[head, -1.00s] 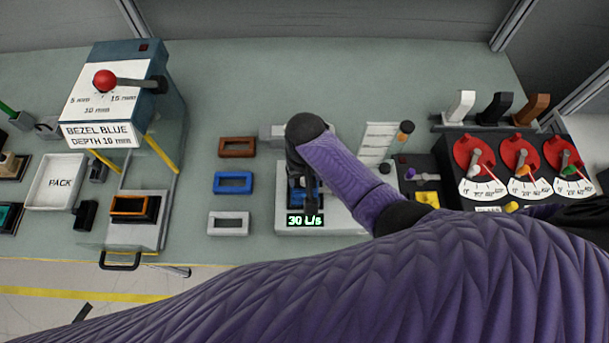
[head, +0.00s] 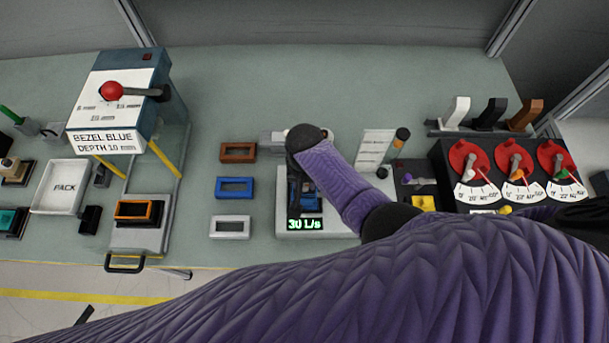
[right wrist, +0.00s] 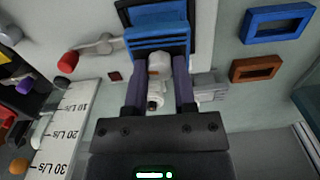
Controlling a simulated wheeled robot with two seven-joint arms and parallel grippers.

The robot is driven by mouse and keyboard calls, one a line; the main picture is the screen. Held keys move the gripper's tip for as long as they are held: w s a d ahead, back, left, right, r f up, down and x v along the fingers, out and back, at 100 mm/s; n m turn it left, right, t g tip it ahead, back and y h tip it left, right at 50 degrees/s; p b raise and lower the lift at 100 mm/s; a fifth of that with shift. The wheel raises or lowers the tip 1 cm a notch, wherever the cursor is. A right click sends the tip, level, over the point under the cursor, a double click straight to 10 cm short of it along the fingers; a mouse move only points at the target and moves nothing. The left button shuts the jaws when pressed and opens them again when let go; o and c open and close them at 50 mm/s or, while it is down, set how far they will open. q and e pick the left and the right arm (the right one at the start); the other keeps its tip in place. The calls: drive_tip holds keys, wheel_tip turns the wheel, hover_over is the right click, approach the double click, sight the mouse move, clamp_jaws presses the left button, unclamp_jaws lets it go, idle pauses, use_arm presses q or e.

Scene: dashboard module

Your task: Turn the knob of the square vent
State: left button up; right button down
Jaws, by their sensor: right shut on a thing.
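The blue slatted vent (right wrist: 158,38) sits in a dark frame at the top of the right wrist view. A small white knob (right wrist: 158,66) stands out in front of its slats. My right gripper (right wrist: 160,82) is shut on the knob, one finger on each side of it. In the head view my right gripper (head: 309,196) points down over the vent and hides most of it and the knob. A green display (head: 306,225) in front of the vent reads 30 L/s. My left gripper is not in view.
A scale card (right wrist: 65,130) marked 10, 20 and 30 L/s stands beside the vent. Brown, blue and white bezels (head: 235,188) lie left of the fixture. Red dials (head: 515,160) stand at right, a red-knobbed lever machine (head: 118,100) at left.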

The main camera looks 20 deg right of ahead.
drive_tip(key=shift+w, duration=0.1)
drive_tip(key=shift+r+m, duration=0.1)
drive_tip(key=shift+m, duration=0.5)
drive_tip(key=shift+c, duration=2.1)
unclamp_jaws()
